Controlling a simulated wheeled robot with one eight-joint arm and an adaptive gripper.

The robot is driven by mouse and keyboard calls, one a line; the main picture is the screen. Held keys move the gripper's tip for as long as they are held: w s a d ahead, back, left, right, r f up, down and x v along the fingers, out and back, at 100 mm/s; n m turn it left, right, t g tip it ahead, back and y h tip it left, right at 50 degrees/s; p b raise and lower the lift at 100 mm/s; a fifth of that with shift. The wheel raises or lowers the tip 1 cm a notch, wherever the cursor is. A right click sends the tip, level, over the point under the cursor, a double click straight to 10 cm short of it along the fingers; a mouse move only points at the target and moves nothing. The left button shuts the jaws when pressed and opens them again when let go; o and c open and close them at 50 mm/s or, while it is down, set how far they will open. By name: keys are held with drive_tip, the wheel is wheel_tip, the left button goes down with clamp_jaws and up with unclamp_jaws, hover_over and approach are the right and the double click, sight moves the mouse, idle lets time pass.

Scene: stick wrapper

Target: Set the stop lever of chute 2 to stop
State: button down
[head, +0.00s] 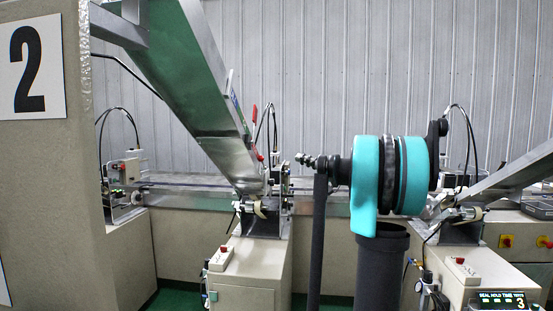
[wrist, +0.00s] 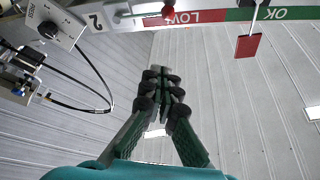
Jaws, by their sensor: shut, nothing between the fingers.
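Chute 2 (head: 200,90) is a steel slide with a green bed, sloping down from upper left to the middle of the head view. At its lower right side are a small red flag (head: 254,111) and a red knob (head: 260,157). In the wrist view, the chute's side rail (wrist: 130,22) bears a "2" and a red and green label strip. A red knob (wrist: 168,11) sits at the rail, and a red flag (wrist: 247,46) is at the right. My gripper (wrist: 163,76) is shut and empty, apart from both; in the head view its dark tip (head: 303,158) is right of the chute.
A panel marked 2 (head: 38,60) stands at the left. A conveyor (head: 180,181) runs behind. A sealing unit with a dial (wrist: 50,25) and black cables is at the wrist view's left. Another chute (head: 510,172) is at the right.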

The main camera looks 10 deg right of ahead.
drive_tip(key=w+a, duration=0.4)
drive_tip(key=a, duration=0.6)
drive_tip(key=shift+a+r, duration=0.3)
drive_tip(key=shift+a, duration=0.05)
drive_tip(key=shift+w, duration=0.15)
